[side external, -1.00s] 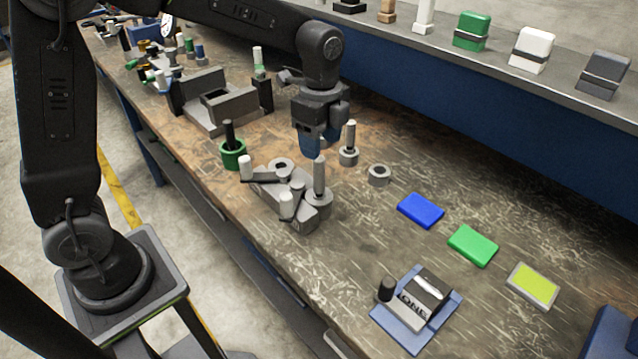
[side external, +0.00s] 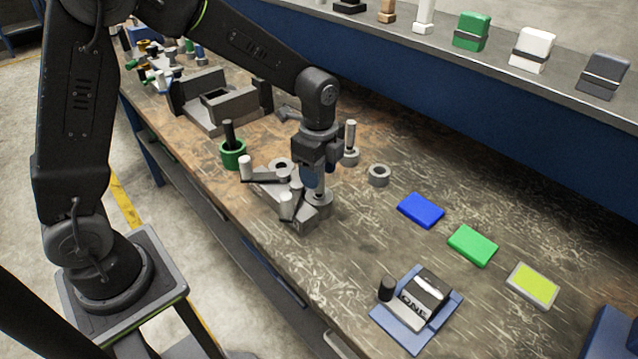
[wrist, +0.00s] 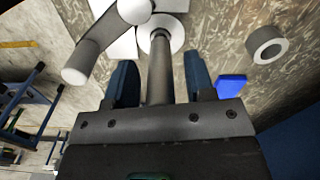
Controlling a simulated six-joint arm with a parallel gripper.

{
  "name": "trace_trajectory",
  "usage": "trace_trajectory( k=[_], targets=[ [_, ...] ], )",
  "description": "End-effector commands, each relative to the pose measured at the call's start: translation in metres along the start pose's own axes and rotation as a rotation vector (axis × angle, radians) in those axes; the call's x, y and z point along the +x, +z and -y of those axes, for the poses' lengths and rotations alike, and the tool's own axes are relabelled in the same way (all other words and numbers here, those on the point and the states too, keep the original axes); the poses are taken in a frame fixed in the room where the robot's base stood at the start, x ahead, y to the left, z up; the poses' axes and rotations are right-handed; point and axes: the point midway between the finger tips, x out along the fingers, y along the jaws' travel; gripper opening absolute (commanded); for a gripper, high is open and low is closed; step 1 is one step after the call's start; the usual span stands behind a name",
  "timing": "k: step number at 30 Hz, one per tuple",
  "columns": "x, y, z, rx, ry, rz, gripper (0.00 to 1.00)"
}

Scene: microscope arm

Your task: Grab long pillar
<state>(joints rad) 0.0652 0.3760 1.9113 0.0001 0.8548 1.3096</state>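The long pillar (wrist: 160,70) is a grey upright rod standing in a round grey base on the fixture (side external: 296,224). In the wrist view it rises between the two blue fingers of my gripper (wrist: 160,82), with a gap visible on both sides. My gripper is open around the pillar. In the side view my gripper (side external: 312,180) is down over the pillar and hides most of it. The pillar's round base (side external: 320,204) shows just below the fingers.
A shorter rod in a ring (side external: 349,150) stands close behind my gripper, and a loose ring (side external: 379,175) lies to its right. A green ring with a black rod (side external: 232,150) is to the left. Blue (side external: 420,210) and green (side external: 472,245) blocks lie farther right.

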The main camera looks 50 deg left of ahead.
Motion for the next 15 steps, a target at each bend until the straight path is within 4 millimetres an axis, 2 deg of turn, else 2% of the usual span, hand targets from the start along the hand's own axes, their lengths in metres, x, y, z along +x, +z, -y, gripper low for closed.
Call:
trace_trajectory(
  k=[2, 15],
  targets=[
    [-0.0003, 0.0000, 0.0001, 0.000, 0.000, 0.000, 0.41],
    [-0.0006, 0.0000, 0.0001, 0.000, 0.000, 0.000, 0.00]
  ],
)
